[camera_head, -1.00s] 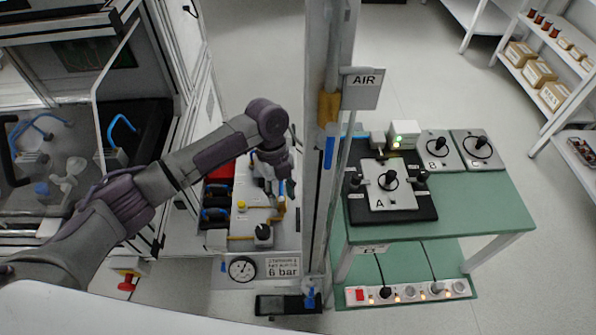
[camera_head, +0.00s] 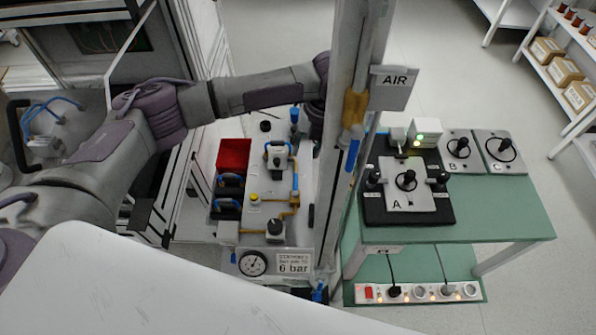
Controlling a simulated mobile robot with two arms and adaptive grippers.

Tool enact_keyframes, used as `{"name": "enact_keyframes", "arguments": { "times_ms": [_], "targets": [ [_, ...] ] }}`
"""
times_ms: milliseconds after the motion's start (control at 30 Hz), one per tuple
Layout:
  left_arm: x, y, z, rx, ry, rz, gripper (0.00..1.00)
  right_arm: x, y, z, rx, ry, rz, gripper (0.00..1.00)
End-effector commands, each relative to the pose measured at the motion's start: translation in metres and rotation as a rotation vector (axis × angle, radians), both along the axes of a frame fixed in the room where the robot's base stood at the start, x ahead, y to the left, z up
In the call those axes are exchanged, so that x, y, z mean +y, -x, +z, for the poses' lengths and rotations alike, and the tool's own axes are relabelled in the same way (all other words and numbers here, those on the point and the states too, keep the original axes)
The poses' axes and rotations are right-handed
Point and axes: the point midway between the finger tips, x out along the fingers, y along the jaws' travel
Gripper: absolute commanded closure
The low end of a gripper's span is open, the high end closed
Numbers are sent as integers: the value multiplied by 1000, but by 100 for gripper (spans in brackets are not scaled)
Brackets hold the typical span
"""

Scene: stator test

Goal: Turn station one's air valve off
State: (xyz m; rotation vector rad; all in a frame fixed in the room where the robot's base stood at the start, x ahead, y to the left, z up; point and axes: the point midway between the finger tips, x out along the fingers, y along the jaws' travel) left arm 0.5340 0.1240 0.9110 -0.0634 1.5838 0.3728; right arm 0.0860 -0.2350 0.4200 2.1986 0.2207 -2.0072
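A yellow valve body (camera_head: 355,108) sits on the upright post, below a grey sign reading AIR (camera_head: 394,88). Its blue lever (camera_head: 352,155) hangs down along the post. A pressure gauge (camera_head: 252,263) and a "6 bar" label (camera_head: 294,263) are at the front of the pneumatic board (camera_head: 262,205) left of the post. My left arm reaches across from the left, and my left gripper (camera_head: 315,122) is just left of the post, partly hidden behind it. Its fingers do not show clearly. I see no contact with the lever. My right gripper is not in view.
The tall post (camera_head: 336,200) stands between the board and a green table (camera_head: 490,210) carrying fixture A (camera_head: 408,190) and a lit box (camera_head: 426,133). A red bin (camera_head: 233,156) is left of the board. A power strip (camera_head: 420,293) lies on the lower shelf.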

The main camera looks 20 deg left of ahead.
Motion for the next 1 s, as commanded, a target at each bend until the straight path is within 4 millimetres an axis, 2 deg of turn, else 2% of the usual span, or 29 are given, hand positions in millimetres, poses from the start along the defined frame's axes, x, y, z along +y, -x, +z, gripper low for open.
{"name": "enact_keyframes", "arguments": {
  "times_ms": [300, 500, 700, 967, 1000],
  "targets": [
    [13, 4, -66, 2, -1, 2, 62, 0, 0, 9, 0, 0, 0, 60],
    [19, 6, -98, 1, -1, 3, 62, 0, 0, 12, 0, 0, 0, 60],
    [21, 6, -111, -2, 1, 2, 62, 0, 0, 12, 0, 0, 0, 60],
    [21, 6, -112, -1, 1, 1, 62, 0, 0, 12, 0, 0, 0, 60],
    [21, 6, -112, -2, 1, 2, 65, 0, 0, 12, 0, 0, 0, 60]
  ]
}}
